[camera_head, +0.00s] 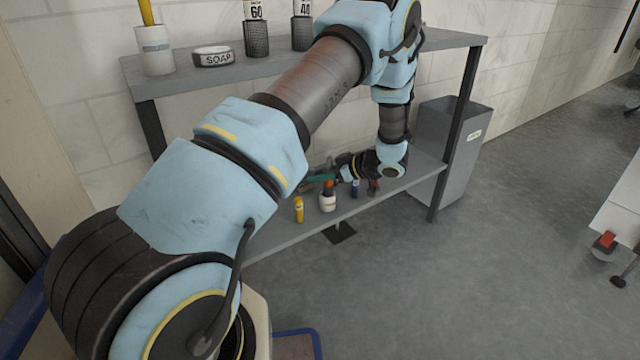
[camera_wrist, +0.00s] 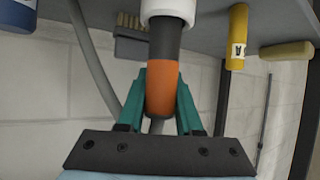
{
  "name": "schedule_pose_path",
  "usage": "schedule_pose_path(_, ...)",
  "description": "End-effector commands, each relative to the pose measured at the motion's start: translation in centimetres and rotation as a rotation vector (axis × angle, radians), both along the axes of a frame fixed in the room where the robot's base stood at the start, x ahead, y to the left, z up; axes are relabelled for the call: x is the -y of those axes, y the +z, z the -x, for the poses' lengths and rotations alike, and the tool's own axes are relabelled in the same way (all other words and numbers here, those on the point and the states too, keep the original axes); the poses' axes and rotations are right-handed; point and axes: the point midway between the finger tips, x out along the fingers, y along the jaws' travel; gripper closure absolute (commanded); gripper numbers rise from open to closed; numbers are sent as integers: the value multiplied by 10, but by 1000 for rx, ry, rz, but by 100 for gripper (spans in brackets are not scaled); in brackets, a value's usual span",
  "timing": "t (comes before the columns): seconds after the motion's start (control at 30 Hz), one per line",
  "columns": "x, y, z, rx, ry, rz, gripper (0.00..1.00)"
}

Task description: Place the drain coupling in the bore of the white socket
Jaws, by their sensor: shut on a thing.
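The drain coupling, an orange and dark grey cylinder, is between the teal fingers of my gripper (camera_wrist: 162,88) in the wrist view, with its orange part (camera_wrist: 162,92) at the fingers. Its dark grey part meets the white socket (camera_wrist: 168,9) at the top edge. The two look in line, and the grey end seems to be at or inside the socket's mouth; how deep I cannot tell. In the head view, the white socket (camera_head: 327,202) stands on the lower shelf. The orange of the coupling (camera_head: 328,186) shows just above it, beside my gripper (camera_head: 321,178).
A yellow marked cylinder (camera_head: 298,210) stands left of the socket, and a blue item (camera_head: 355,187) stands right. The wrist view also shows a brush (camera_wrist: 132,26) and a tan roll (camera_wrist: 287,53). The upper shelf (camera_head: 185,85) overhangs, and a grey bin (camera_head: 462,150) stands at right.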

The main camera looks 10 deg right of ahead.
Motion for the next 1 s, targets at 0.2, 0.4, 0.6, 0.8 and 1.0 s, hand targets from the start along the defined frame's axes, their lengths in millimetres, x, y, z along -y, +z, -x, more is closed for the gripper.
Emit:
schedule_pose_path(0.2, 0, -13, 0, 2, 1, 0, 100)
schedule_pose_path(0.4, 0, -15, 0, 1, 0, 0, 100)
schedule_pose_path(0.6, 0, -16, 0, 1, 0, 0, 50)
schedule_pose_path(0.8, 0, -16, 0, 1, 0, 0, 36)
schedule_pose_path(1.0, 0, -15, 0, 1, 0, 0, 36)
